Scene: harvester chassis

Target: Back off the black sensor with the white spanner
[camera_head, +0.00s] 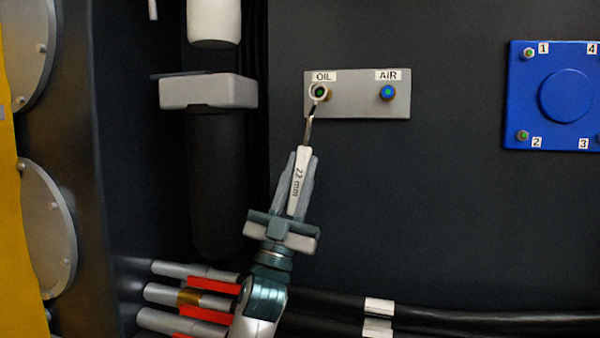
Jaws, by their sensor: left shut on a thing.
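The black sensor (320,92) sits under the OIL label on a grey plate (360,106); it looks dark with a green centre. The white spanner (300,183), marked 22 mm, slants up from my left gripper (302,165). Its pale ring end (312,93) appears around the black sensor; how deeply it is seated I cannot tell. My left gripper is shut on the spanner's white handle, below the plate. My right gripper is not in view.
A blue sensor (387,93) sits under the AIR label on the same plate. A blue square cover (530,95) with numbered bolts is at the right. A grey-topped dark cylinder (208,92) stands at the left. Hoses (440,318) run below.

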